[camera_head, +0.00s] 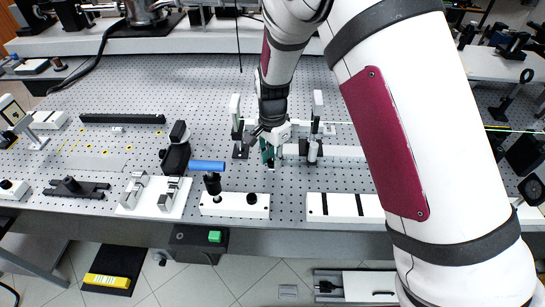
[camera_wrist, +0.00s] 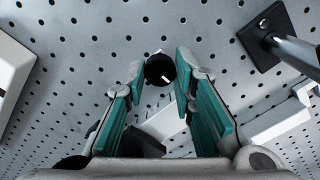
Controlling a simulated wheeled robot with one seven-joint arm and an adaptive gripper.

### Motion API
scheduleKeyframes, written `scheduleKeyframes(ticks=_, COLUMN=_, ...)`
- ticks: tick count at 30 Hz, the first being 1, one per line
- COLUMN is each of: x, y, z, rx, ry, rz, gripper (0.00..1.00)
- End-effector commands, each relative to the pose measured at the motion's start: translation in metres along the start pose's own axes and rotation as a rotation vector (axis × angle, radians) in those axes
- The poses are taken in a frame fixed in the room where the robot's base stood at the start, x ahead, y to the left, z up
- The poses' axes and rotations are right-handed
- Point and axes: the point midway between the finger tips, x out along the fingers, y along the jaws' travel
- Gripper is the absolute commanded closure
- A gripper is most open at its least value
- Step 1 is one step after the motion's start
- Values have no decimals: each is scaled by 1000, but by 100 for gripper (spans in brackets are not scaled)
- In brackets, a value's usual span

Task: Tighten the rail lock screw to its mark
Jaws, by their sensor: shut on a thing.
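A round black knob (camera_wrist: 160,68), which looks like the rail lock screw, sits between my fingertips in the wrist view. A white line is on its face toward the lower right, and a small white mark shows at its upper rim. My gripper (camera_wrist: 161,72) has teal finger pads, closed on the knob's two sides. In the head view my gripper (camera_head: 270,155) points down at the pegboard table between two white-topped posts; the knob cannot be made out there. A pale rail (camera_head: 345,151) runs to the right behind it.
The perforated table (camera_head: 215,90) is bare behind my gripper. A post on a black base (camera_wrist: 262,40) stands at the upper right of the wrist view. A blue-handled tool (camera_head: 206,166) stands in a white block (camera_head: 235,208) at front left. Another white block (camera_head: 345,207) lies front right.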

Motion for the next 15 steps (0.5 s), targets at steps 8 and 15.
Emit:
scheduleKeyframes(ticks=8, x=0, y=-1, z=0, rx=-2, ry=0, rz=-1, gripper=58)
scheduleKeyframes(ticks=15, x=0, y=0, z=0, rx=-2, ry=0, rz=-1, gripper=56)
